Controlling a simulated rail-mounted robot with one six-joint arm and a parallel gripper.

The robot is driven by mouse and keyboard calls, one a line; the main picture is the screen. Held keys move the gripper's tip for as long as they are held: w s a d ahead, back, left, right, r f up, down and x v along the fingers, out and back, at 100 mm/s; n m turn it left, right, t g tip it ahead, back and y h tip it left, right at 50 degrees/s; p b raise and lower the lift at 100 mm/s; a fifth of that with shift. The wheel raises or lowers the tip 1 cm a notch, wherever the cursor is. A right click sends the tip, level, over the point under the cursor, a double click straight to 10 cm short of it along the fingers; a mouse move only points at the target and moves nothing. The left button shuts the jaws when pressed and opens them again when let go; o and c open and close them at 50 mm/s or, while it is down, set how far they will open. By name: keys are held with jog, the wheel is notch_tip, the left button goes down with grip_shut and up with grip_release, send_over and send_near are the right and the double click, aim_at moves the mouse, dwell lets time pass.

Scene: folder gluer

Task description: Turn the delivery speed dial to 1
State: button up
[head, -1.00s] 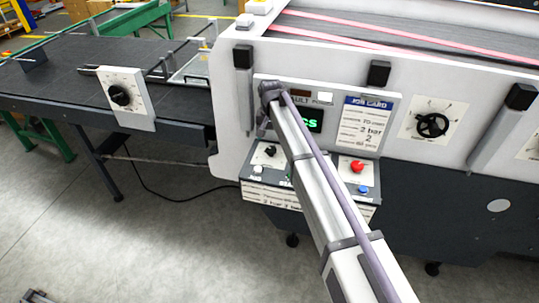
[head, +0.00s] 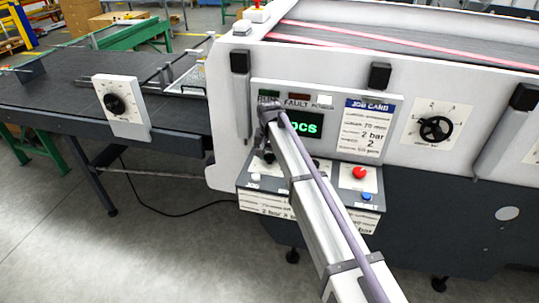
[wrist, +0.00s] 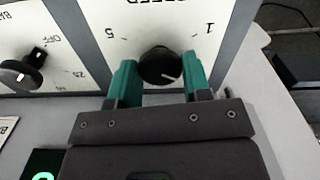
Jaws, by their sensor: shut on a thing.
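In the wrist view, the black speed dial (wrist: 159,66) is on a white plate with "SPEED" partly cut off at the top. A 5 is to its left and a 1 to its right. A small pale mark on the knob points to the lower right, not clearly at a number. My gripper (wrist: 160,75) has its teal fingers on both sides of the knob, shut on it. In the head view, my arm's end is in front of the control panel (head: 350,95); the fingers and gripped knob cannot be made out there.
A pressure dial (wrist: 22,75) with an OFF mark is to the left in the wrist view. In the head view, a red button (head: 360,172), a handwheel (head: 436,130) and a dial plate (head: 122,105) by the dark conveyor (head: 60,80) are apart from my arm.

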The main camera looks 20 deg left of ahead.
jog(key=shift+c, duration=0.4)
jog(key=n, duration=0.5)
jog(key=shift+n, duration=0.3)
jog(key=n, duration=0.6)
dwell(0.5)
jog(key=o, duration=0.9)
